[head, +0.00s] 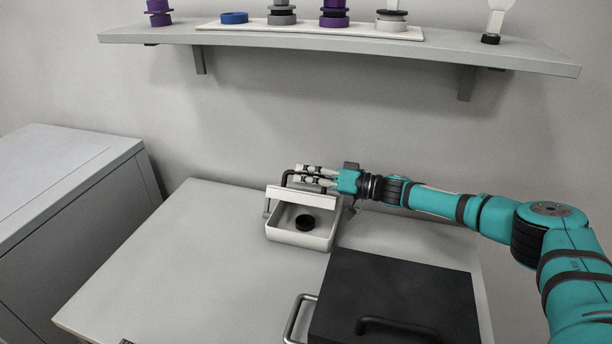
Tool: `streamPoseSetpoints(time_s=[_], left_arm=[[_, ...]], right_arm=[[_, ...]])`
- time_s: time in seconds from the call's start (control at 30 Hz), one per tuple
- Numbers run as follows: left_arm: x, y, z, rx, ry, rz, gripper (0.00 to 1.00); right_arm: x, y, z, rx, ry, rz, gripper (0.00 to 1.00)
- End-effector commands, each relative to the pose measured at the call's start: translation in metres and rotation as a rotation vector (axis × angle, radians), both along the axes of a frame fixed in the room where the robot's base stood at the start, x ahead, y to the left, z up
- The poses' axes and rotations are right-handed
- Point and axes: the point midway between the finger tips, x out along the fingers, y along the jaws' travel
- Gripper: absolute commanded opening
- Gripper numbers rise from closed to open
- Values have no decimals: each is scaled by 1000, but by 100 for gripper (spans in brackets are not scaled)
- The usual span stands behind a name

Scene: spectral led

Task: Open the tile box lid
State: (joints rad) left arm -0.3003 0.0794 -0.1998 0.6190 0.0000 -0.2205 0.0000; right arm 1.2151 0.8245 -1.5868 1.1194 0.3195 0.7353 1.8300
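The tile box (300,238) is a small white box near the back of the grey table. Its white lid (291,201) is tilted up at the back, so the inside shows, with a round black piece (305,222) on its floor. A dark handle (286,177) is on the lid's upper edge. My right gripper (303,174) reaches in from the right, with its pale fingers at the lid's handle. Whether the fingers are closed on the handle is too small to tell. My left gripper is not in the view.
A black box (400,295) with a black handle stands in front of the tile box, a metal handle (298,320) at its left. A wall shelf (330,42) with several pieces hangs above. A grey cabinet (60,190) stands left. The table's left part is clear.

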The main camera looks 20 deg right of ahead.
Motion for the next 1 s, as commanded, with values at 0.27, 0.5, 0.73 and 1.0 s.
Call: streamPoseSetpoints(time_s=[0.27, 0.5, 0.73, 1.0], left_arm=[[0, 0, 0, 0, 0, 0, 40], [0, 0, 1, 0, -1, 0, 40], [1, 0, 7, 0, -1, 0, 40], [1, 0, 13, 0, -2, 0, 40]], right_arm=[[0, 0, 0, 0, 0, 0, 0], [1, -1, 1, -1, -1, 0, 0], [8, -6, 6, 0, -1, -2, 0], [28, -19, 11, 74, 107, -5, 0]])
